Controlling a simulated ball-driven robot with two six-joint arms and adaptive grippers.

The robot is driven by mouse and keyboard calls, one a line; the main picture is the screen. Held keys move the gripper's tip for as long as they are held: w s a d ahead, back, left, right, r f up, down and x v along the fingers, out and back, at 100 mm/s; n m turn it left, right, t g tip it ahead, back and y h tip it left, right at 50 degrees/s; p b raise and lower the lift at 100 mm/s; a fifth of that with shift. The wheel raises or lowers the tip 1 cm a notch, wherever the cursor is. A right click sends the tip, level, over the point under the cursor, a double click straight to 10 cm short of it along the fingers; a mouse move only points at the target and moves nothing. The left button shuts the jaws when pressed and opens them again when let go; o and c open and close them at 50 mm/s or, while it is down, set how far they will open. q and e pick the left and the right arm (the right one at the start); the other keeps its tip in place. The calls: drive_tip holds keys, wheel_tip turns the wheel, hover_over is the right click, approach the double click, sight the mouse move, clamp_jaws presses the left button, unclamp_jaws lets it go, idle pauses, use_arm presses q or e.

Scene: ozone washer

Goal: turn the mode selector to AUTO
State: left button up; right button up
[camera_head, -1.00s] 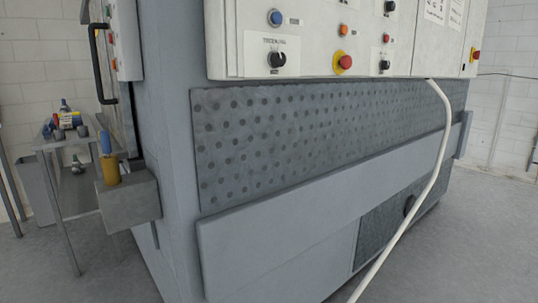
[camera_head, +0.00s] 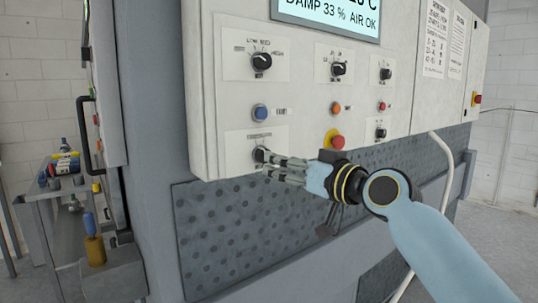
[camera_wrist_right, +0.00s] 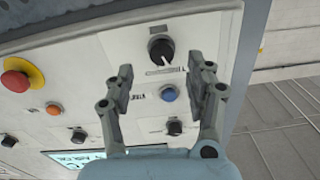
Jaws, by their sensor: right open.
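Several black rotary knobs sit on the white control panel. The lower-left knob (camera_head: 261,155), on a white label plate, is the one at my right gripper (camera_head: 270,168); I take it as the mode selector, though its label is too small to read. In the right wrist view this knob (camera_wrist_right: 161,48) shows between and beyond the two spread fingers (camera_wrist_right: 161,68), its white pointer toward the picture's lower right. The fingers are open with nothing held; contact with the knob cannot be told. My left gripper is not in view.
A blue button (camera_head: 260,112) is just above the knob. A red mushroom button on a yellow base (camera_head: 336,140) is close to my right wrist. Other knobs (camera_head: 262,61) and a display (camera_head: 328,14) are higher up. A cart (camera_head: 72,195) stands at left.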

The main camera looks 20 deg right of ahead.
sight(263, 155)
drive_tip(key=x, duration=0.5)
drive_tip(key=shift+w+a+r+p, duration=0.1)
drive_tip(key=shift+w+a+p, duration=0.1)
drive_tip(key=shift+p, duration=0.15)
drive_tip(key=shift+s, duration=0.1)
clamp_jaws()
